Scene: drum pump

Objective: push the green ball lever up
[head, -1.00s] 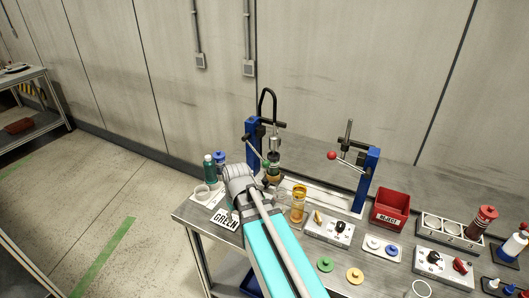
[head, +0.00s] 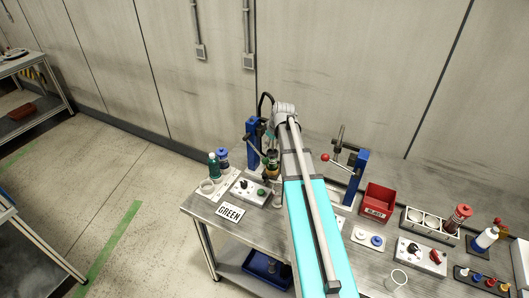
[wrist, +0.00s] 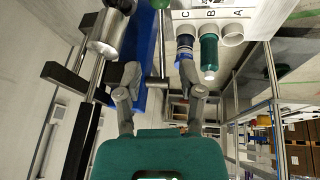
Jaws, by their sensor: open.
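The green ball (wrist: 160,4) shows at the top edge of the wrist view, partly cut off. The pale lever rod (wrist: 162,45) runs from it down the picture, in front of a blue post (wrist: 146,75). My gripper (wrist: 160,76) is open, with one finger on each side of the rod's lower end in the picture. I cannot tell whether a finger touches the rod. In the head view the left blue post (head: 252,130) stands at the back of the bench, and my wrist hides most of its lever and my fingertips.
A metal cylinder (wrist: 108,34) and dark clamp bars are close on the left in the wrist view. A green bottle (head: 213,165) and a knob box (head: 250,192) stand at the bench's left. A red-ball lever (head: 325,157) and red bin (head: 378,201) are to the right.

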